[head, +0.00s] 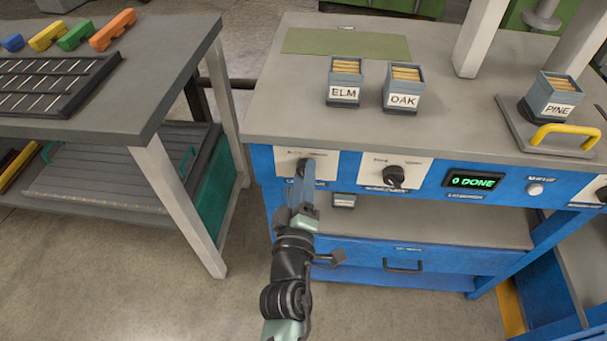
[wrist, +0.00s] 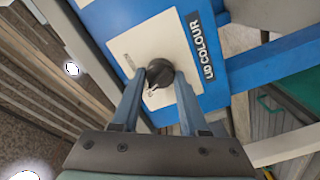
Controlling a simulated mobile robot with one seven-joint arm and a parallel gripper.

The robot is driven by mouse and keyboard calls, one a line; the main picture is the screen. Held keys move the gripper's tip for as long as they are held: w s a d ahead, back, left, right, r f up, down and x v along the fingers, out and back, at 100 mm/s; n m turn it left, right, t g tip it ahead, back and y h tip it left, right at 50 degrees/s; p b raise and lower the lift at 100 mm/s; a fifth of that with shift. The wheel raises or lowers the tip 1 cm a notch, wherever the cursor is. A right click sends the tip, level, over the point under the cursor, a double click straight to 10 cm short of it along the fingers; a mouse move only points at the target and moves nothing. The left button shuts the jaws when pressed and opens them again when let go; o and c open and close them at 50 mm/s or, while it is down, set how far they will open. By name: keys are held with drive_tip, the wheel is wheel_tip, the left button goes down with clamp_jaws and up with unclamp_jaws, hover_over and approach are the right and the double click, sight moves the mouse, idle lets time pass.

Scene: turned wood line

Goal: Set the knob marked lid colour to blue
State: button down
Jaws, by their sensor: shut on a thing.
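The lid colour knob (wrist: 158,71) is round and black, on a white plate (wrist: 138,45) with the label LID COLOUR (wrist: 200,46) beside it in the wrist view. My gripper (wrist: 160,80) has its two blue fingers on either side of the knob, shut on it. In the head view my gripper (head: 305,180) reaches the left white plate (head: 325,163) on the blue bench front and covers most of the knob. The setting marks on the plate are too small to read, so I cannot tell which colour the knob points to.
A second black knob (head: 394,177) and a green display reading 0 DONE (head: 474,181) are to the right. Boxes marked ELM (head: 343,95), OAK (head: 402,100) and PINE (head: 557,110) stand on the bench top (head: 460,118). A drawer handle (head: 403,268) is below. Open floor lies in front.

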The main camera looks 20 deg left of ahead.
drive_tip(key=shift+n, duration=1.3)
drive_tip(key=shift+f, duration=0.1)
drive_tip(key=shift+c, duration=2.1)
unclamp_jaws()
drive_tip(key=shift+s, duration=0.1)
drive_tip(key=v, duration=1.3)
drive_tip(key=shift+b, duration=0.4)
